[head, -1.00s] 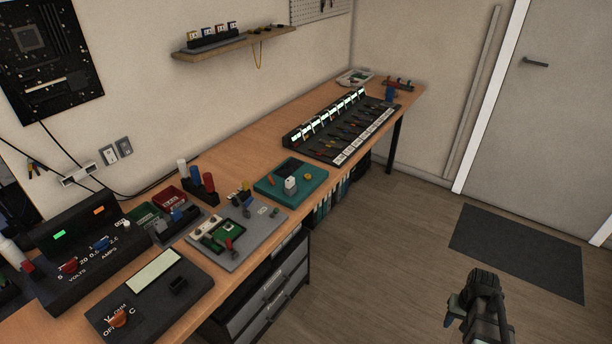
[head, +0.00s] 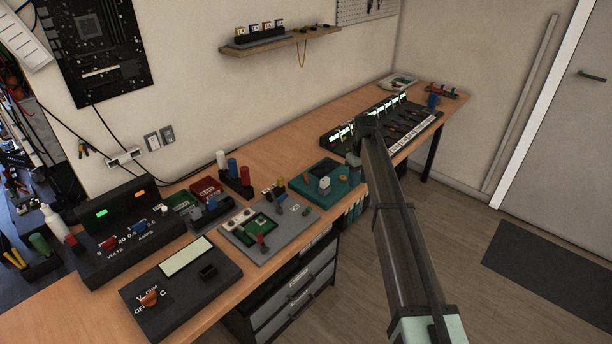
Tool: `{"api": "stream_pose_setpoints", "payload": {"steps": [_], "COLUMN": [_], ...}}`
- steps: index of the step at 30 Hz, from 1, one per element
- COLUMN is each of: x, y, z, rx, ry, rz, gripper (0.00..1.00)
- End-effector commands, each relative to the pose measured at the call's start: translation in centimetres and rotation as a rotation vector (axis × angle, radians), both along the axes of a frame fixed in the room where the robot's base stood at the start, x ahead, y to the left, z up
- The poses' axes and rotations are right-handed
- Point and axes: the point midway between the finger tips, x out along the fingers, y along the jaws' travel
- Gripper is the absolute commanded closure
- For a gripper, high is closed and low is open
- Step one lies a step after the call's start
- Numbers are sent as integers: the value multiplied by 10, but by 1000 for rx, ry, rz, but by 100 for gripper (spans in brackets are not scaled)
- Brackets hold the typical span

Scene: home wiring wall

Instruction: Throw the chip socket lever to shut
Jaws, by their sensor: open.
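A grey board (head: 285,243) lies on the bench and carries a small green circuit board (head: 258,222). A small red-topped lever (head: 262,239) stands up at its front; it may be the chip socket lever, but the socket is too small to make out. My gripper (head: 353,158) is open, above the back right part of the teal board, to the right of and apart from the grey board. Its fingers are small and partly hidden by my arm.
A teal board (head: 343,192) with small white and orange pieces stands beside the grey board. A meter (head: 222,285), a power supply (head: 125,262) and a rack of coloured cylinders (head: 236,188) stand nearby. A long dark panel (head: 345,147) lies further back.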

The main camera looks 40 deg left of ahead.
Motion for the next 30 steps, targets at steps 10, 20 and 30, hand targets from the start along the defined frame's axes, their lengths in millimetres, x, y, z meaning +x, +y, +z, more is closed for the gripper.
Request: {"api": "stream_pose_setpoints", "payload": {"steps": [10, 20, 30], "x": [-59, -72, -72], "y": [166, 184, 184], "z": [86, 84, 26], "rx": [-1, -3, -3], "ry": [0, 2, 2], "rz": [266, 305, 304], "gripper": [57, 57, 57]}}
